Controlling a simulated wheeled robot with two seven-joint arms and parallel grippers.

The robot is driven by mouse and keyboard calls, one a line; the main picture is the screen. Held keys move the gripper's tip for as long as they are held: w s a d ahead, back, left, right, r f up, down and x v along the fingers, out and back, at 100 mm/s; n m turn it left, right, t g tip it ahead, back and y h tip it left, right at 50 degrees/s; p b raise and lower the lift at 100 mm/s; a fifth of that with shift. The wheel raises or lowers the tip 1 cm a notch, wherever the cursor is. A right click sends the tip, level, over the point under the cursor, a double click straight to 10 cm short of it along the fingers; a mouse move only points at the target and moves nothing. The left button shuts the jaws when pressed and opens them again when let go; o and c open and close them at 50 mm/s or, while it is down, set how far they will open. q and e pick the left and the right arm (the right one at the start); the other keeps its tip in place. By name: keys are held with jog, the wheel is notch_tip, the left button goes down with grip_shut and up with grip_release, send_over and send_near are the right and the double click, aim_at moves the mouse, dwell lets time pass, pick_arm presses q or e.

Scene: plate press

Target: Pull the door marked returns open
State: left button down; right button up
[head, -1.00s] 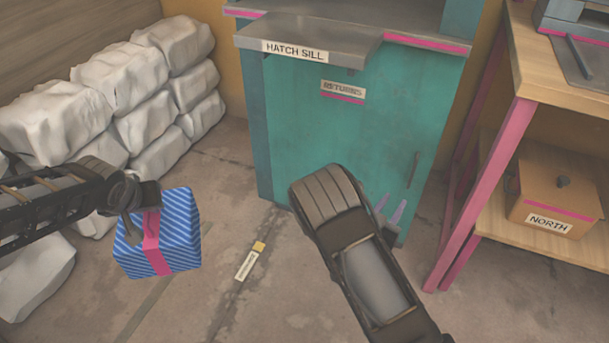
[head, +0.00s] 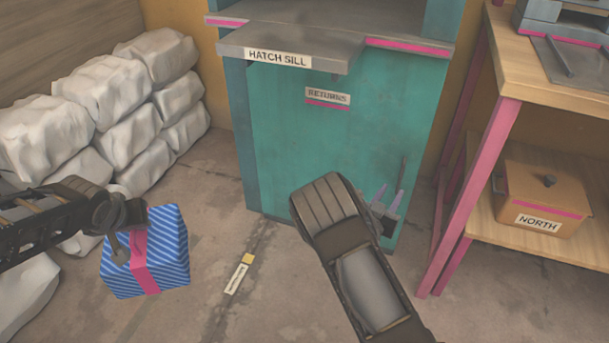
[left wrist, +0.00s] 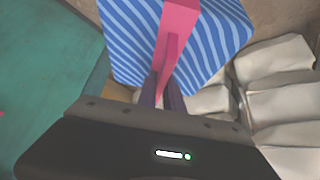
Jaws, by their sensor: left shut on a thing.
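The teal door (head: 290,140) marked RETURNS (head: 328,96) is shut under the hatch sill. Its thin upright handle (head: 403,170) is near the door's right edge. My right gripper (head: 390,198) is open, its two pale purple fingers apart, just below and left of the handle in the picture; I cannot tell whether they touch it. The right wrist hides part of the lower door. My left gripper (left wrist: 165,90) is shut on the pink strap of a blue striped parcel (head: 170,262), which also fills the top of the left wrist view (left wrist: 213,30).
The grey hatch sill (head: 285,42) juts out above the door. A wooden shelf unit with a pink leg (head: 470,195) stands close on the right, holding a NORTH box (head: 545,190). White sacks (head: 125,110) are stacked at left. A small tag (head: 238,275) lies on the floor.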

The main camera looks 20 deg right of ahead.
aim_at(400, 179)
jog(key=b+x, duration=0.1)
jog(key=x, duration=0.4)
jog(key=shift+w+d, duration=0.25)
jog(key=shift+d, duration=0.05)
grip_shut()
dwell(1.2)
